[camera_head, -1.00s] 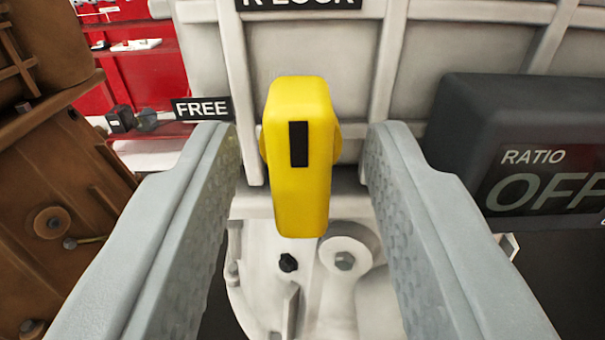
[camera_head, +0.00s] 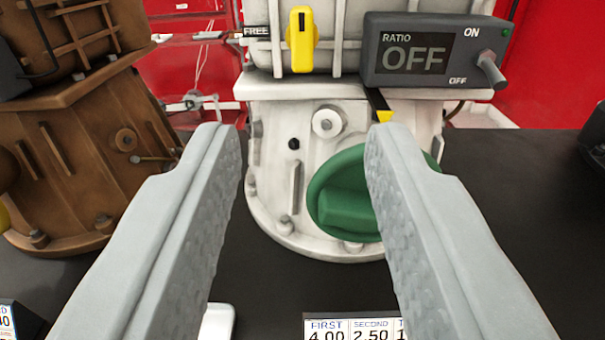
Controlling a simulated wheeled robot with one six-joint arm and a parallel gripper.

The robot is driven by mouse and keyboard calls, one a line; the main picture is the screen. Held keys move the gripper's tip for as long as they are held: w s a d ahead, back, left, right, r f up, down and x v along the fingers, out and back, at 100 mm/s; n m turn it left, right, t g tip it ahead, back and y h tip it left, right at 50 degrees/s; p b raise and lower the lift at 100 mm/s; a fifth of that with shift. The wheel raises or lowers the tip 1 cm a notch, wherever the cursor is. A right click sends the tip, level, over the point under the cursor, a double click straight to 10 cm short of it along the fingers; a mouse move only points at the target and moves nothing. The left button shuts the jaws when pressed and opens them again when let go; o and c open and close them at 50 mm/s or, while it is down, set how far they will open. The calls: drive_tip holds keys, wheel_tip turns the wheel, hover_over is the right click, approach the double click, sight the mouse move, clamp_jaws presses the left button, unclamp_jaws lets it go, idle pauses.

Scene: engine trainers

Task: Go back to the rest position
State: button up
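My gripper (camera_head: 304,140) is open and empty, its two grey fingers wide apart in front of the white engine trainer (camera_head: 275,190). The yellow lever (camera_head: 301,45) stands upright at the top of the trainer, beyond and above the fingertips, and nothing touches it. A black FREE label (camera_head: 257,31) sits to its left. A green knob (camera_head: 340,205) is on the trainer's lower front, partly hidden behind the right finger.
A dark ratio box (camera_head: 413,55) reads OFF, with a toggle switch (camera_head: 490,68) at its right. A brown trainer (camera_head: 75,150) stands at left. A card with FIRST and SECOND values (camera_head: 350,328) lies at the bottom.

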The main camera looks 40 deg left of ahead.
drive_tip(key=shift+s+d, duration=0.25)
drive_tip(key=shift+s, duration=0.2)
drive_tip(key=s+d+r+m+t+h, duration=0.2)
drive_tip(key=s+d+r+h, duration=0.15)
drive_tip(key=d, duration=0.25)
drive_tip(key=s+d+r+m+t+h, duration=0.1)
drive_tip(key=s+d+r+m+h, duration=0.15)
drive_tip(key=s+d+r, duration=0.35)
drive_tip(key=s+d+m+h, duration=0.1)
drive_tip(key=s+d+h, duration=0.1)
drive_tip(key=s+d, duration=0.2)
drive_tip(key=s+d+f+m+h, duration=0.1)
drive_tip(key=s+d, duration=0.3)
drive_tip(key=s, duration=0.5)
drive_tip(key=shift+s+f+g+h, duration=0.15)
drive_tip(key=shift+g+h, duration=0.15)
drive_tip(key=shift+h, duration=0.2)
drive_tip(key=shift+d, duration=0.1)
